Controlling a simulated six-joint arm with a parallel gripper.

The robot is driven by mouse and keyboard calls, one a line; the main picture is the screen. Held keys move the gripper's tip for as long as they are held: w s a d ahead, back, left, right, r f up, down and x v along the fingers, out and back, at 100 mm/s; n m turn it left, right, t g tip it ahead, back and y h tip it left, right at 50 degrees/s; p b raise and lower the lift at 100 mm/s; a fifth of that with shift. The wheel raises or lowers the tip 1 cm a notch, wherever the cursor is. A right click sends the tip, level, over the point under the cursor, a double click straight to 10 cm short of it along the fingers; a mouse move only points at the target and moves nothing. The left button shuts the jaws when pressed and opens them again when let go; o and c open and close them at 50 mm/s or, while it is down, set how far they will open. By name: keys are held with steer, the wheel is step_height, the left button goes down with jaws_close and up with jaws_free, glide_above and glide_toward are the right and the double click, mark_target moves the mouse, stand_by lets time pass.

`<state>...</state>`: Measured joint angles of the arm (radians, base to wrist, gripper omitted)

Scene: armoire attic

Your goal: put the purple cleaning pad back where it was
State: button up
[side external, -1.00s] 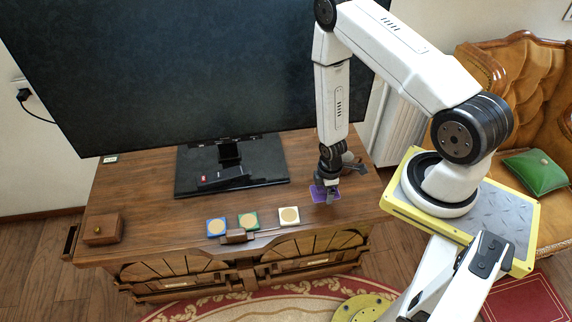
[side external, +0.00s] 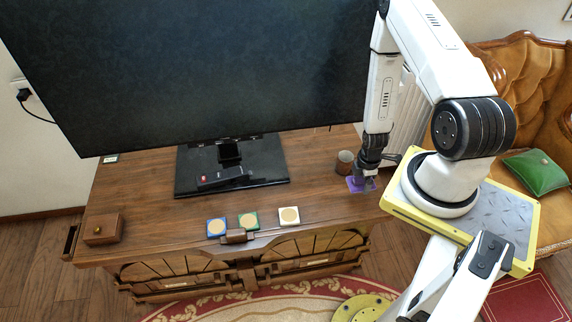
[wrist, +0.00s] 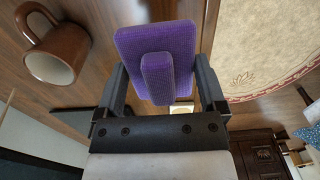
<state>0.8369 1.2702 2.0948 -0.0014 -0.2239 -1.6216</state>
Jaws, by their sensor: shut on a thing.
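The purple cleaning pad (side external: 359,184) is at the right end of the wooden cabinet top, under my gripper (side external: 366,180). In the wrist view the purple pad (wrist: 180,45) shows as a flat slab with a raised bar handle (wrist: 157,78). The two dark fingers of my gripper (wrist: 160,85) stand on either side of it, and my gripper is shut on the pad. I cannot tell whether the pad touches the cabinet top.
A brown mug (side external: 345,162) stands close beside the pad, also seen in the wrist view (wrist: 55,50). Blue (side external: 216,227), green (side external: 248,221) and white (side external: 289,216) coasters lie along the front. A television (side external: 230,150) stands behind. The top between coasters and pad is clear.

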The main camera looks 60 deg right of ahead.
steer(key=shift+s+d, duration=0.7)
steer(key=shift+s, duration=0.3)
glide_above(364, 199)
steer(key=shift+f, duration=2.2)
steer(key=shift+f, duration=0.1)
steer(key=shift+f, duration=1.65)
steer(key=shift+f, duration=0.2)
steer(key=o, duration=0.9)
steer(key=shift+r, duration=0.1)
